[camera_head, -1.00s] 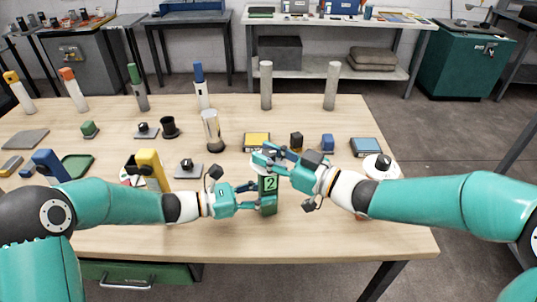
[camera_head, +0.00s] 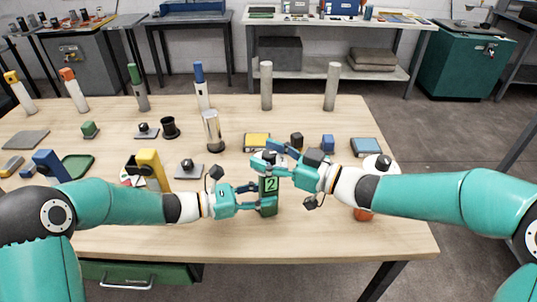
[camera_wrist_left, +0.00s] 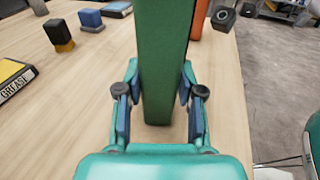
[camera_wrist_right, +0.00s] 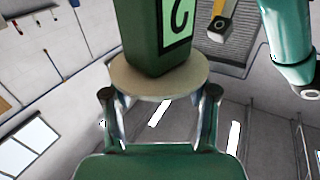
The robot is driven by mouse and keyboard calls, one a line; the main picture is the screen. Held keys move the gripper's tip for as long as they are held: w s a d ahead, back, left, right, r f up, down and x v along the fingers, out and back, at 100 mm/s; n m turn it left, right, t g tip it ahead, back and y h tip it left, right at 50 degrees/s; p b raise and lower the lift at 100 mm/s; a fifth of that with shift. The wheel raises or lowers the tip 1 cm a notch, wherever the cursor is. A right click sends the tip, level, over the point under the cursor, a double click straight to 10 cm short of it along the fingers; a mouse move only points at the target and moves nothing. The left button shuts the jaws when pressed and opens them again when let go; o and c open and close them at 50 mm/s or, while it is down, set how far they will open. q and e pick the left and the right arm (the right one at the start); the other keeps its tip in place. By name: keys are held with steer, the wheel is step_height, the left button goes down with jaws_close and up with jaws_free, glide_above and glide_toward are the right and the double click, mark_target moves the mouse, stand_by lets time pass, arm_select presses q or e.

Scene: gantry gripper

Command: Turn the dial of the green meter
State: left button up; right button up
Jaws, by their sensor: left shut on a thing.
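The green meter (camera_head: 269,196) stands upright near the table's front, with a "2" on its pale green face. My left gripper (camera_head: 264,200) is shut on its body from the left. In the left wrist view the meter's green body (camera_wrist_left: 163,70) fills the space between the two fingers. The beige round dial (camera_wrist_right: 160,82) sits on the meter's end in the right wrist view. My right gripper (camera_wrist_right: 160,105) has its fingers apart at the dial's two sides; firm contact cannot be made out. In the head view my right gripper (camera_head: 268,154) is over the meter's top.
Behind the meter are a yellow box (camera_head: 256,140), a blue block (camera_head: 327,143) and a metal cylinder (camera_head: 212,132). An orange object (camera_head: 363,214) is under my right arm.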

steer(key=shift+d, duration=0.1)
steer(key=v, duration=1.2)
arm_select(q)
steer(key=o, duration=1)
